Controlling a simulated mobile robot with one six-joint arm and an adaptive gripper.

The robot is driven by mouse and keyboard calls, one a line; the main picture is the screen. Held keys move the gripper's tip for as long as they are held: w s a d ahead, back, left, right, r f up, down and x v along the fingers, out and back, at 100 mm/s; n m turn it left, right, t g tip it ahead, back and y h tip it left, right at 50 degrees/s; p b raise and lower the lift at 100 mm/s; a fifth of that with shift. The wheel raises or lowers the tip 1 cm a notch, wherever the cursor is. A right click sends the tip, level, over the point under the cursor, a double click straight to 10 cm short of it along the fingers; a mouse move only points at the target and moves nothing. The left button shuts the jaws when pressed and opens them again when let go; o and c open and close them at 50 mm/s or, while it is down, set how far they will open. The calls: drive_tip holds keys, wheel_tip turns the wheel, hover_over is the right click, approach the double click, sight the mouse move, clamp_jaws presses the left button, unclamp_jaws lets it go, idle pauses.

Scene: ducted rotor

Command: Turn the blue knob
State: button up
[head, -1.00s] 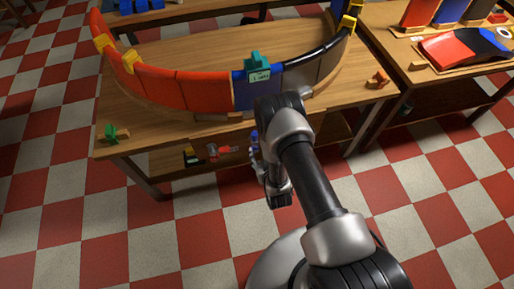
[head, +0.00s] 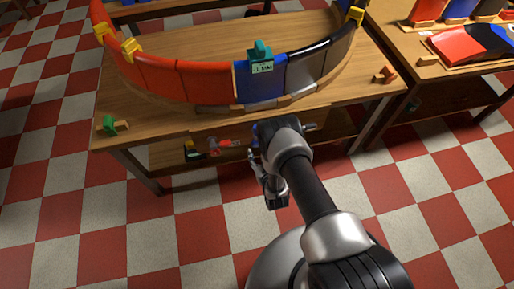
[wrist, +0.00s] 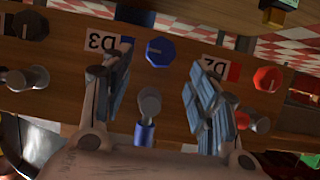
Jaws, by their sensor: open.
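In the wrist view, the blue knob (wrist: 160,52) is faceted, with a pale line across its face. It sits on the wooden panel beside the upside-down "D3" label (wrist: 104,43).
A red knob (wrist: 267,79) and a red lever (wrist: 258,123) lie to the right in the wrist view; a dark knob (wrist: 30,25) and a grey lever (wrist: 25,78) lie left.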

sight(257, 145)
drive_tip(key=b+x, duration=0.2)
drive_tip(key=x, duration=0.4)
drive_tip(key=shift+w, duration=0.2)
drive_tip(key=c, duration=1.1)
